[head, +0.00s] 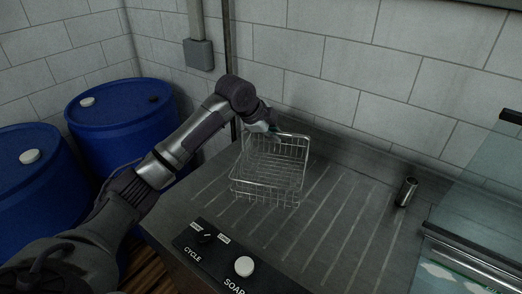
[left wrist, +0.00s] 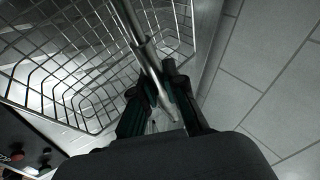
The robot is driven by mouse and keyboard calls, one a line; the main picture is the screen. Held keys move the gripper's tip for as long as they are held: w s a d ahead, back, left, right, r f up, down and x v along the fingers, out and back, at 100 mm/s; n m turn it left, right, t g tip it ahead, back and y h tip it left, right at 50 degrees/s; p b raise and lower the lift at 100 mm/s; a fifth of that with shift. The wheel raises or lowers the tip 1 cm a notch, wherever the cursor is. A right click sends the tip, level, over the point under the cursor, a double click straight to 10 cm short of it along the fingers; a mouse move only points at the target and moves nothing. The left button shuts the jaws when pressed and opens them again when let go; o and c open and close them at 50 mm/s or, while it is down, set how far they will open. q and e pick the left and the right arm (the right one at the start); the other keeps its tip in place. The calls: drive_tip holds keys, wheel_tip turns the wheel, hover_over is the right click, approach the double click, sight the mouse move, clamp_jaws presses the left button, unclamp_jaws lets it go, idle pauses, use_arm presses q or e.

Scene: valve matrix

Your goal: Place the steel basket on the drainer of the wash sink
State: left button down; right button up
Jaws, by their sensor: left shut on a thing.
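The steel wire basket (head: 268,172) is on or just above the ribbed grey drainer (head: 330,215) of the wash sink; I cannot tell whether it touches. My left gripper (head: 273,131) is at its far upper rim and shut on it. In the left wrist view the gripper (left wrist: 165,105) closes around a metal bar of the basket, and the wire mesh of the basket (left wrist: 75,75) spreads to the left. The fingertips are partly hidden in the head view. My right gripper is not in view.
A small metal cylinder (head: 406,191) stands on the drainer at the right, near a glass panel (head: 485,180). Blue barrels (head: 125,125) stand at the left. A tiled wall is behind. The drainer between basket and cylinder is clear.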

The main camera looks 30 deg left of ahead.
use_arm(q)
drive_tip(key=a+f+p, duration=0.1)
drive_tip(key=f, duration=0.1)
drive_tip(key=a+f+p, duration=0.1)
drive_tip(key=a+f, duration=0.1)
drive_tip(key=s+a+f+p, duration=0.1)
drive_tip(key=a+f, duration=0.1)
drive_tip(key=f, duration=0.1)
drive_tip(key=shift+s, duration=0.1)
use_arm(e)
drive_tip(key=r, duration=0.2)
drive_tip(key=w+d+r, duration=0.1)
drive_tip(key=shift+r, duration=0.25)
use_arm(q)
drive_tip(key=c, duration=1.6)
unclamp_jaws()
drive_tip(key=shift+f, duration=0.15)
drive_tip(key=o, duration=0.4)
drive_tip(key=shift+d, duration=0.1)
drive_tip(key=shift+c, duration=0.2)
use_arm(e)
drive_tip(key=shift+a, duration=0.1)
